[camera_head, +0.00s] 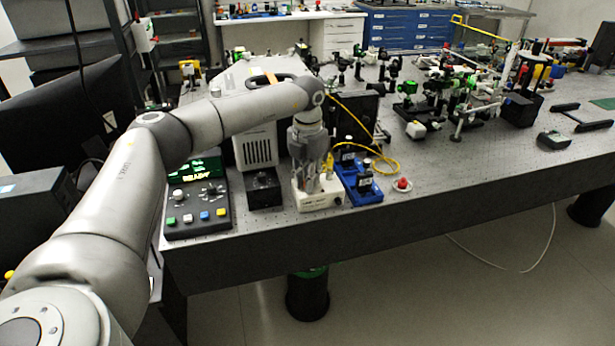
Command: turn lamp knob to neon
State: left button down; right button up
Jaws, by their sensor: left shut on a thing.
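My left arm comes in from the left, and its gripper (319,184) points down over a small cream lamp box (322,203) near the bench's front edge. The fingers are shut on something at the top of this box. The lamp knob itself is hidden behind the fingers, so its setting cannot be read. Dark lettering on the front of the box is too small to read. My right gripper does not show.
Left of the lamp box are a small black box (264,188) and a control panel (198,213) with coloured buttons and a green display reading READY. Close on its right are a blue holder (358,182) and a red button (402,184). The bench's right front (470,170) is clear.

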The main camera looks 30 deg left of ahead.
pick_arm(q)
jog(key=m, duration=0.4)
jog(key=shift+p, duration=0.3)
jog(key=shift+m, duration=2.3)
jog(key=shift+r, duration=0.1)
jog(key=c, duration=1.3)
grip_release()
jog(key=shift+c, duration=0.2)
notch_tip(320, 180, up, 12)
